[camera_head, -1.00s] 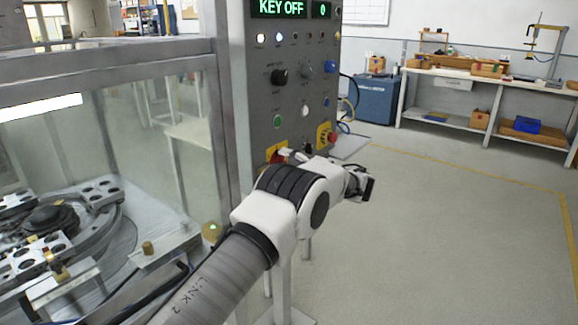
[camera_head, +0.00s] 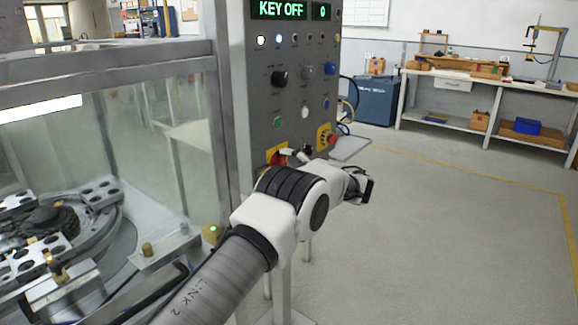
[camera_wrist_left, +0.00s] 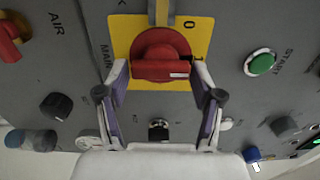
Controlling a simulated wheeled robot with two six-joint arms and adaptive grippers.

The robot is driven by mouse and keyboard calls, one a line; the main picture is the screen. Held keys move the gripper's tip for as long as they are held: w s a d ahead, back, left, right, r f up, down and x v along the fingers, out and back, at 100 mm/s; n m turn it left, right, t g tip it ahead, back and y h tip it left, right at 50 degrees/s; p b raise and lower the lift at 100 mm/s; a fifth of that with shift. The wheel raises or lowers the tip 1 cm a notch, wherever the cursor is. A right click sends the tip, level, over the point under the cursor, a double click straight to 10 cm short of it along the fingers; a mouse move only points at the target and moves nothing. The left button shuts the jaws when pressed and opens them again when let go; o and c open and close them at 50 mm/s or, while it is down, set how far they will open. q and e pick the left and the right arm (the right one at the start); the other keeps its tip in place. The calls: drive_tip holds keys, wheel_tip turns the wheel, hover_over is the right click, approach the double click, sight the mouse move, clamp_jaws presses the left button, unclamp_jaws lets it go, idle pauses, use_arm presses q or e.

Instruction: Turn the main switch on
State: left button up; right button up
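The main switch (camera_wrist_left: 160,68) is a red rotary handle on a yellow plate marked 0 and 1. In the left wrist view its grip bar lies level across the picture, with a white mark at its right end. In the head view the main switch (camera_head: 277,157) is partly covered by my left arm's end. My left gripper (camera_wrist_left: 160,78) is open, with one finger on each side of the red handle. Gaps show between the fingers and the bar; I see no clear contact. My right gripper is not in view.
The grey control panel (camera_head: 290,95) shows KEY OFF on its display (camera_head: 281,9). A green START button (camera_wrist_left: 262,64), a key switch (camera_wrist_left: 158,130) and a black knob (camera_wrist_left: 56,106) sit near the switch. A glass-walled enclosure (camera_head: 160,140) stands left. Floor is free to the right.

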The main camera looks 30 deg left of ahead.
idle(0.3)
use_arm(q)
drive_tip(key=d, duration=1.2)
drive_tip(key=shift+s, duration=0.45)
